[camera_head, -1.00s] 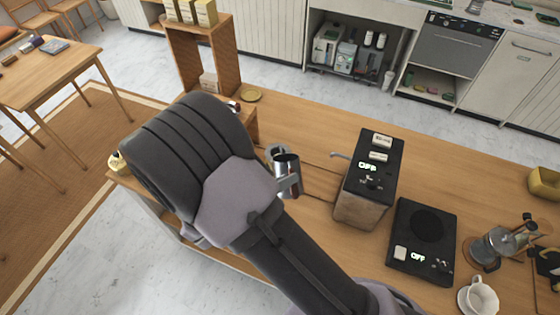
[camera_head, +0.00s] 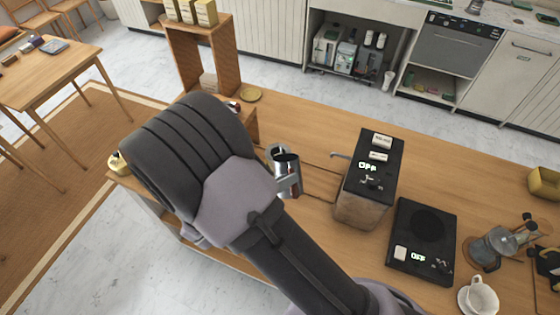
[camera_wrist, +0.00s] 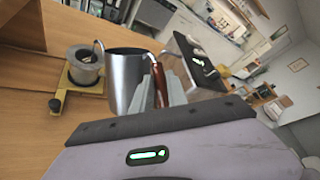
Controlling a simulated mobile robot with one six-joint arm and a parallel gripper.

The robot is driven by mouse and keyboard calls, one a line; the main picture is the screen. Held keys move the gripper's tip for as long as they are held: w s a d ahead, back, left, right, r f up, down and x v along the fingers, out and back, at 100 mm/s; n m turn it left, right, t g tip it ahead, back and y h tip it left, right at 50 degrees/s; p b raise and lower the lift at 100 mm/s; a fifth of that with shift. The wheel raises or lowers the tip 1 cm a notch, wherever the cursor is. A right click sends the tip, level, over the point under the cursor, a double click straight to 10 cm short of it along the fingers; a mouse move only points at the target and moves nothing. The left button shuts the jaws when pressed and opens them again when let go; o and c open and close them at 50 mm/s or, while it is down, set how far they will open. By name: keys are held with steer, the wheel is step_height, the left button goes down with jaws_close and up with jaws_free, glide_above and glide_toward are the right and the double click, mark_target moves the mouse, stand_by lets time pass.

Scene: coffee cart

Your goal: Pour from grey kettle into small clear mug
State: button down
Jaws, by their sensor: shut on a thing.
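The grey kettle (camera_head: 286,163) is a shiny metal vessel with an open top. It is partly hidden behind my arm in the head view. In the wrist view the kettle (camera_wrist: 127,80) looks upright, with a thin curved spout on its left and a brown handle on its right. My gripper (camera_wrist: 163,88) is shut on that handle. I cannot make out the small clear mug in either view. Just beyond the spout, a round grey holder (camera_wrist: 84,69) stands on a yellowish stand; what is in or under it is unclear.
A black-topped machine (camera_head: 372,165) with a side spout stands right of the kettle. A black scale or hot plate (camera_head: 423,238), a metal pot (camera_head: 492,246) and a white cup (camera_head: 481,296) on a saucer are further right. A wooden shelf (camera_head: 203,55) rises at the back left.

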steer(key=f+b, duration=0.2)
steer(key=b, duration=0.1)
steer(key=shift+s+m+t, duration=0.4)
steer(key=shift+r+p, duration=0.15)
steer(key=shift+p, duration=0.15)
steer(key=shift+w+r+p, duration=0.2)
steer(key=shift+r+p, duration=0.1)
steer(key=shift+p, duration=0.4)
steer(key=shift+r, duration=0.1)
steer(key=shift+w+r+n+g+p, duration=0.15)
steer(key=shift+r+n+g+p, duration=0.15)
steer(key=shift+p, duration=0.55)
steer(key=shift+r, duration=0.1)
